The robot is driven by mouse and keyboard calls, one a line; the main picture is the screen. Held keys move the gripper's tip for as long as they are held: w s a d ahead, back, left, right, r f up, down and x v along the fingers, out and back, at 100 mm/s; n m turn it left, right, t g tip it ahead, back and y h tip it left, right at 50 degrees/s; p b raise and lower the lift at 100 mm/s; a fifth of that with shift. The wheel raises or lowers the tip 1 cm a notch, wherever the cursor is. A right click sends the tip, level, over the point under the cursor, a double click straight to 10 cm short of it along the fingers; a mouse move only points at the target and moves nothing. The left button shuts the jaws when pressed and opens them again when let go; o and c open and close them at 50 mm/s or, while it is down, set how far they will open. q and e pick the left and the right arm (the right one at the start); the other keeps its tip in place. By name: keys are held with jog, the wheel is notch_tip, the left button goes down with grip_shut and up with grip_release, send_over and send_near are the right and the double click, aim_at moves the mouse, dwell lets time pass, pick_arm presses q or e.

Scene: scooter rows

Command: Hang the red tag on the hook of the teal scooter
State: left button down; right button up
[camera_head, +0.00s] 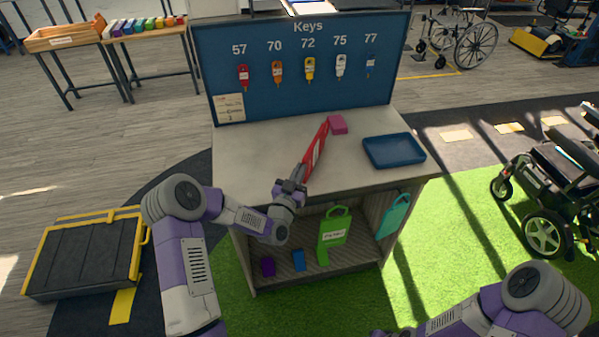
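The red tag (316,150) is long and flat with a pale label. It is tilted, its far end reaching over the grey counter (262,150). My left gripper (300,178) is at the tag's near end, above the counter's front edge, and appears shut on it. The fingertips are small and partly hidden. My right arm enters at the bottom right, but its gripper is out of the frame. I see no teal scooter and no scooter hook.
A green tag (334,236) and a teal tag (393,216) are in the shelf below. A keys board (222,75) stands behind. A black powered chair (565,165) is at right.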

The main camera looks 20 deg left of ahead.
pick_arm(q)
jog(key=c, duration=1.3)
grip_release()
jog(key=shift+f, duration=0.1)
